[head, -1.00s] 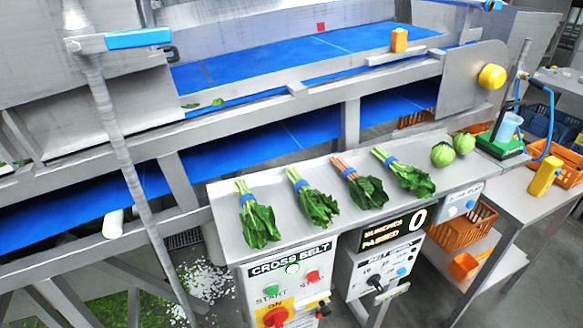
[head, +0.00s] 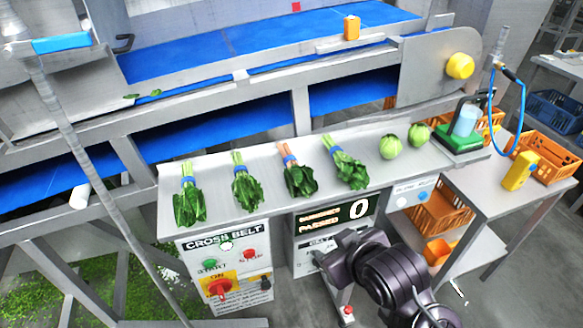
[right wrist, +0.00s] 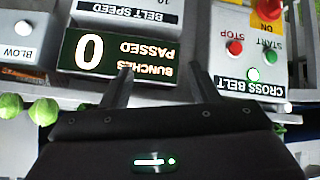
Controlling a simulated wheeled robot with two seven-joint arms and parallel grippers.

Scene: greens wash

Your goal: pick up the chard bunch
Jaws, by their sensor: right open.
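Several leafy bunches with blue bands lie in a row on the steel ledge (head: 218,166) in the head view. The third from the left has pinkish-orange stems and dark leaves, and looks like the chard bunch (head: 299,180). The others have green stems. My right gripper (head: 338,253) is in front of the ledge, near the counter display, below and apart from the bunches. In the right wrist view its two fingers (right wrist: 162,82) are spread with nothing between them. That view is upside down and shows the panels, not the chard. My left gripper is not in view.
Two cabbages (head: 390,146) sit right of the bunches. The cross belt panel (head: 225,265) and counter display (head: 337,215) project below the ledge. A blue belt (head: 250,40) runs behind. A side table (head: 490,185) with a yellow bottle (head: 520,170) stands at the right.

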